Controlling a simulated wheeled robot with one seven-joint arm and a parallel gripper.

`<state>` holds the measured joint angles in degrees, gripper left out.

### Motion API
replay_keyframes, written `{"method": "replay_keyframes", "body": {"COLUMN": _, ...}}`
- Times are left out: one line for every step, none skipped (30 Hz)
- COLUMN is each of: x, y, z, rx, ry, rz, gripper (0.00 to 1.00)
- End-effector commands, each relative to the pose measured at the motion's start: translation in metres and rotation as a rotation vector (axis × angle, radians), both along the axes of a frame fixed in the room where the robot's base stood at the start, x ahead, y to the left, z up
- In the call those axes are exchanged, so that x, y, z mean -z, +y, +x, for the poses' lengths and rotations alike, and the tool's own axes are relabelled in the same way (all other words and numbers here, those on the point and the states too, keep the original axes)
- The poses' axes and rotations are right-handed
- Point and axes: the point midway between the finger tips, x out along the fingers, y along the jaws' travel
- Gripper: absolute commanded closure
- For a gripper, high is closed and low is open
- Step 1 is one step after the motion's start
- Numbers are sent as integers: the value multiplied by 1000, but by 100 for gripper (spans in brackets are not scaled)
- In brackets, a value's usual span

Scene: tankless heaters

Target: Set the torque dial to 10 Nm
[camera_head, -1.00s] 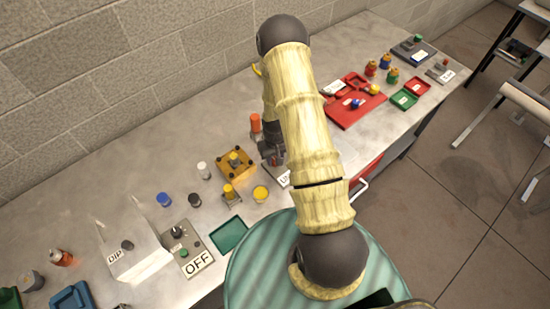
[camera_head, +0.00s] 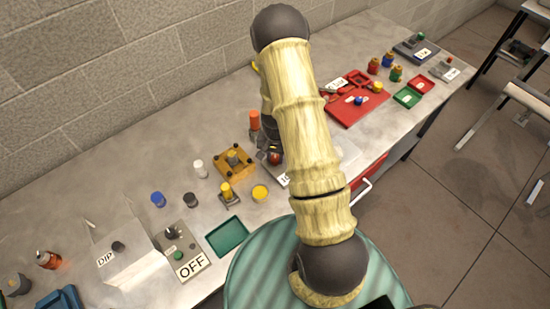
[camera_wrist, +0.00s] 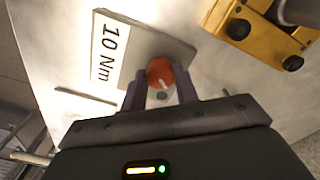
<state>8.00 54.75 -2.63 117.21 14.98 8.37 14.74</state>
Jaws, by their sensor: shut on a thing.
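The torque dial is a red round knob (camera_wrist: 160,72) with a white pointer mark, on a grey metal plate (camera_wrist: 160,45). A white label (camera_wrist: 108,50) on the plate reads "10 Nm" in the wrist view. My gripper (camera_wrist: 161,90) has its two dark fingers on either side of the knob and is shut on it. In the head view the knob (camera_head: 274,158) shows small beside my arm. My arm hides much of the plate there, and only the start of the label (camera_head: 283,180), "10", shows.
An orange block with dark pegs (camera_head: 236,161) stands just left of the dial plate. An orange-red cylinder (camera_head: 254,121) stands behind it. A yellow-topped part (camera_head: 227,191) and a yellow disc (camera_head: 260,192) are nearer the front. A red tray (camera_head: 348,108) lies to the right.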

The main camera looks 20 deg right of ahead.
Motion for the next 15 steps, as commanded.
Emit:
{"method": "replay_keyframes", "body": {"x": 1, "y": 0, "z": 1, "rx": 21, "ry": -2, "rz": -1, "gripper": 93}}
{"method": "replay_keyframes", "body": {"x": 0, "y": 0, "z": 1, "rx": 33, "ry": -2, "rz": -1, "gripper": 93}}
{"method": "replay_keyframes", "body": {"x": 0, "y": 0, "z": 1, "rx": 46, "ry": -2, "rz": -1, "gripper": 93}}
{"method": "replay_keyframes", "body": {"x": 0, "y": 0, "z": 1, "rx": 56, "ry": -2, "rz": -1, "gripper": 93}}
{"method": "replay_keyframes", "body": {"x": 0, "y": 0, "z": 1, "rx": 64, "ry": -2, "rz": -1, "gripper": 93}}
{"method": "replay_keyframes", "body": {"x": 0, "y": 0, "z": 1, "rx": 72, "ry": -2, "rz": -1, "gripper": 93}}
{"method": "replay_keyframes", "body": {"x": 0, "y": 0, "z": 1, "rx": 76, "ry": -2, "rz": -1, "gripper": 93}}
{"method": "replay_keyframes", "body": {"x": 0, "y": 0, "z": 1, "rx": 80, "ry": -2, "rz": -1, "gripper": 93}}
{"method": "replay_keyframes", "body": {"x": 0, "y": 0, "z": 1, "rx": 83, "ry": -1, "rz": 0, "gripper": 93}}
{"method": "replay_keyframes", "body": {"x": 0, "y": 0, "z": 0, "rx": 85, "ry": -1, "rz": 0, "gripper": 93}}
{"method": "replay_keyframes", "body": {"x": 0, "y": 0, "z": 0, "rx": 86, "ry": -1, "rz": 0, "gripper": 93}}
{"method": "replay_keyframes", "body": {"x": -1, "y": 0, "z": 0, "rx": 87, "ry": -1, "rz": 0, "gripper": 93}}
{"method": "replay_keyframes", "body": {"x": -1, "y": 0, "z": 0, "rx": 87, "ry": -1, "rz": 0, "gripper": 93}}
{"method": "replay_keyframes", "body": {"x": -1, "y": 0, "z": 0, "rx": 87, "ry": -1, "rz": 0, "gripper": 93}}
{"method": "replay_keyframes", "body": {"x": -1, "y": 0, "z": 1, "rx": 87, "ry": -1, "rz": 0, "gripper": 93}}
